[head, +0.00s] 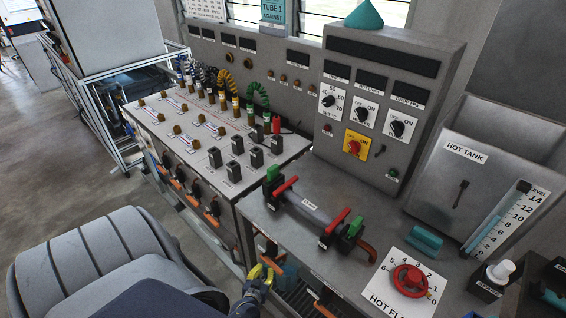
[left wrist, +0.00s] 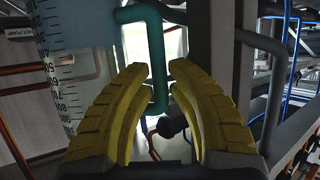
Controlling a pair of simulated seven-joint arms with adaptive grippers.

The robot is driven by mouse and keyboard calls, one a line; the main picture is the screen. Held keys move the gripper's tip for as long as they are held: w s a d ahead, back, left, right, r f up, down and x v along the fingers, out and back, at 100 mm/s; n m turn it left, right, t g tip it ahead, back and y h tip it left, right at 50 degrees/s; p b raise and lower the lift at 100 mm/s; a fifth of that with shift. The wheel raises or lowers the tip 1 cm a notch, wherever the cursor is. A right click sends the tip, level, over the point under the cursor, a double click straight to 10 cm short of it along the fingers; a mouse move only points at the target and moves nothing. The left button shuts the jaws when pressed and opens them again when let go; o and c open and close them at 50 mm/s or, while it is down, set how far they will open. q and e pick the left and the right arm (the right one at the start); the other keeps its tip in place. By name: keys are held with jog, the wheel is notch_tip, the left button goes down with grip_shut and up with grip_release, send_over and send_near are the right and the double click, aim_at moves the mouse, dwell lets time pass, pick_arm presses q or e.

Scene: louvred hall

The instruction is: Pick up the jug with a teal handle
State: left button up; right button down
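The jug (left wrist: 57,84) is at the left of the left wrist view, a clear body with a dark printed scale and a pale blue upper part. Its teal handle (left wrist: 156,58) is a squared loop whose upright part shows between my yellow fingertips. In the head view my left gripper (head: 263,274) is low at the bench's front edge, beside a bluish patch (head: 289,274) that seems to be the jug, mostly hidden under the bench. My left gripper (left wrist: 159,70) looks open, with its fingers on either side of the handle; I cannot tell whether they touch it. My right gripper is not in view.
The bench (head: 258,213) overhangs the gripper's area and carries a red-and-green-ended tube (head: 311,208) and a red valve wheel (head: 409,280). Pipes and frame bars (left wrist: 275,75) crowd the right of the left wrist view.

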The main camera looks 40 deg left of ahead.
pick_arm(q)
grip_shut()
jog(key=shift+r, duration=0.1)
jog(key=shift+r, duration=1.15)
jog(key=s+d, duration=0.4)
jog(key=s, duration=0.4)
jog(key=s+d+r, duration=0.1)
jog(key=s+d, duration=0.3)
jog(key=s, duration=0.3)
jog(key=shift+s+d, duration=0.25)
jog(key=shift+s, duration=0.15)
jog(key=shift+w, duration=0.1)
